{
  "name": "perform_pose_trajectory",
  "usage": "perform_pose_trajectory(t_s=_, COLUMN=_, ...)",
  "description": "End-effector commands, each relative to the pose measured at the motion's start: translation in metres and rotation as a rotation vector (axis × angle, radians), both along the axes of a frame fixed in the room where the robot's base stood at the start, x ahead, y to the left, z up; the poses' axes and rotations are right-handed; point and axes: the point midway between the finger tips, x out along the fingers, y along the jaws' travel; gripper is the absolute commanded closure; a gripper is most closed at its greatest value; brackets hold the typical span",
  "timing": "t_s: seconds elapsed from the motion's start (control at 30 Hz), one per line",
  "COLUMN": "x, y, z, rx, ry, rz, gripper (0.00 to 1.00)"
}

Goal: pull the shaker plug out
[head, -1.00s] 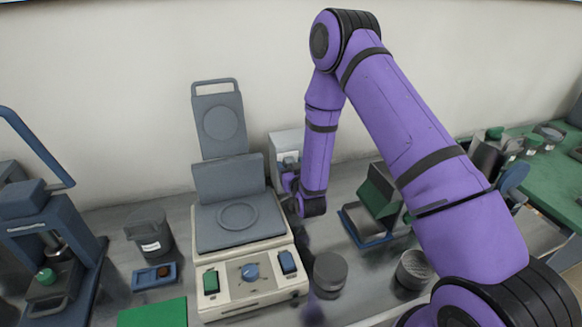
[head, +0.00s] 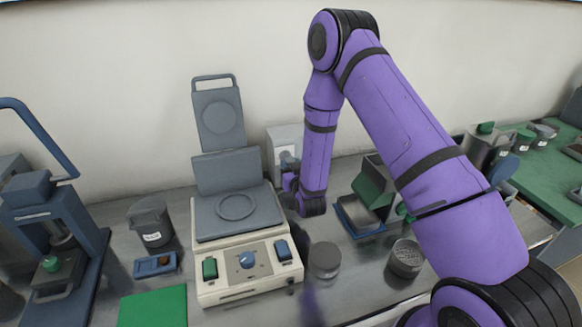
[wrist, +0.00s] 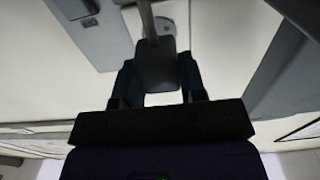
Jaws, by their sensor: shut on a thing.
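In the wrist view a dark grey plug (wrist: 156,66) sits between the two blue fingers of my gripper (wrist: 157,80), which is shut on it. A grey cord or stem runs up from the plug. A pale face with a faint round outline shows behind it; I cannot tell whether the plug touches it. In the head view my gripper (head: 290,182) is small and partly hidden by my wrist, beside the wall outlet box (head: 284,140). The shaker (head: 240,262) stands left of it, with a grey platform, a blue knob and green and blue switches.
A grey canister (head: 325,260) stands close in front of my wrist, and an open blue tray with a green flap (head: 365,208) to its right. A lidded jar (head: 150,222), small blue tray (head: 155,266), green mat (head: 153,307) and blue press (head: 55,235) are at left.

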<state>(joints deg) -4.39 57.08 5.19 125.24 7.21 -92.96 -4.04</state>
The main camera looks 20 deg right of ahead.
Motion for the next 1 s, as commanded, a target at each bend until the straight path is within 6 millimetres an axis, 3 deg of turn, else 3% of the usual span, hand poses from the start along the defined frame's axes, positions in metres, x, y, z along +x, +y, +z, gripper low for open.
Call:
perform_pose_trajectory(t_s=0.1, x=-0.002, y=0.000, z=-0.002, rx=0.000, ry=0.007, rz=0.001, gripper=1.00)
perform_pose_trajectory(t_s=0.13, x=-0.002, y=0.000, z=-0.002, rx=0.000, ry=0.007, rz=0.001, gripper=0.60)
perform_pose_trajectory(t_s=0.23, x=-0.002, y=0.000, z=-0.002, rx=0.000, ry=0.007, rz=0.001, gripper=0.37)
perform_pose_trajectory(t_s=0.67, x=-0.011, y=0.000, z=-0.001, rx=0.000, ry=0.005, rz=0.001, gripper=0.36)
perform_pose_trajectory(t_s=1.0, x=-0.072, y=0.001, z=-0.003, rx=-0.001, ry=0.010, rz=0.002, gripper=0.36)
